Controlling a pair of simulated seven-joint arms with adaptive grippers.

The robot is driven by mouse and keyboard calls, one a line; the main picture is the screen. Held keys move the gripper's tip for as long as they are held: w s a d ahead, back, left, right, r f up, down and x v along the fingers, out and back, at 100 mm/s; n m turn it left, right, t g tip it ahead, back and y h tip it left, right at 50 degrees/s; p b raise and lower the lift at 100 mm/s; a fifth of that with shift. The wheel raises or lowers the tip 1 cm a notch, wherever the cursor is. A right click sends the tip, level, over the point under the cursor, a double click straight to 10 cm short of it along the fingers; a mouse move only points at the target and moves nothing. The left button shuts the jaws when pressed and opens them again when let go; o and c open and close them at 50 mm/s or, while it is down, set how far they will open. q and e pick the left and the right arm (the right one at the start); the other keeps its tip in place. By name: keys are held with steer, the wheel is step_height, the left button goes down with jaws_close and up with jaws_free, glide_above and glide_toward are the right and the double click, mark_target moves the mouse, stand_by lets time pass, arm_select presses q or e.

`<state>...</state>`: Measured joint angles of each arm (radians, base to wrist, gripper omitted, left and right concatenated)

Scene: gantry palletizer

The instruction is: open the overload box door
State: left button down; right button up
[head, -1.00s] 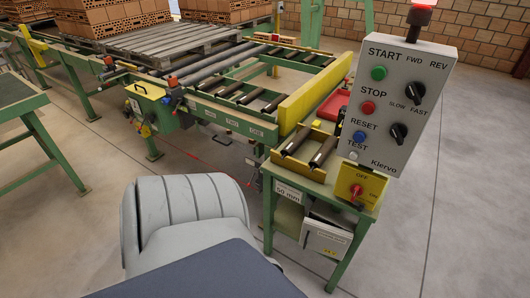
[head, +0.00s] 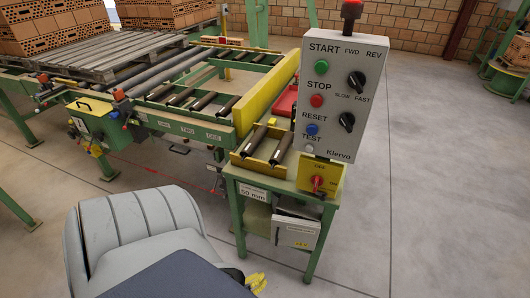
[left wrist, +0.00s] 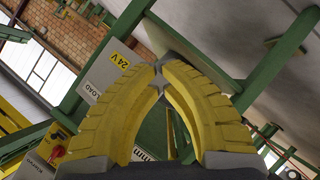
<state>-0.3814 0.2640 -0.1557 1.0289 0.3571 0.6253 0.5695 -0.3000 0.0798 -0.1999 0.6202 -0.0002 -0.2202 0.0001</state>
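The overload box (head: 295,232) is a small pale grey box with a yellow label, hung under the green stand below the control panel. In the left wrist view its grey face (left wrist: 101,76) shows a yellow "24 V" label and part of the word "LOAD". I cannot tell whether its door is ajar. My left gripper (left wrist: 159,76) has yellow ribbed fingers whose tips meet, with nothing clearly held. The fingers cover part of the box there. In the head view the left gripper (head: 256,283) shows only as yellow fingertips, below and left of the box. My right gripper is not in view.
The control panel (head: 340,92) stands above the stand, with a yellow OFF/ON switch (head: 320,178) beneath. Green stand legs (head: 322,240) flank the box. The roller conveyor (head: 205,100) lies behind to the left. The grey floor (head: 430,215) at right is clear.

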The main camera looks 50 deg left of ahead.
arm_select(q)
step_height(320, 180, up, 6)
steer(key=w+a+n+t+y, duration=0.2)
steer(key=w+n, duration=0.1)
steer(key=n, duration=0.3)
steer(key=n+t+y, duration=0.1)
steer(key=n+y, duration=0.2)
steer(key=n, duration=0.2)
glide_toward(273, 231)
steer(key=x, duration=0.7)
steer(key=shift+w+r, duration=0.15)
steer(key=shift+d, duration=0.2)
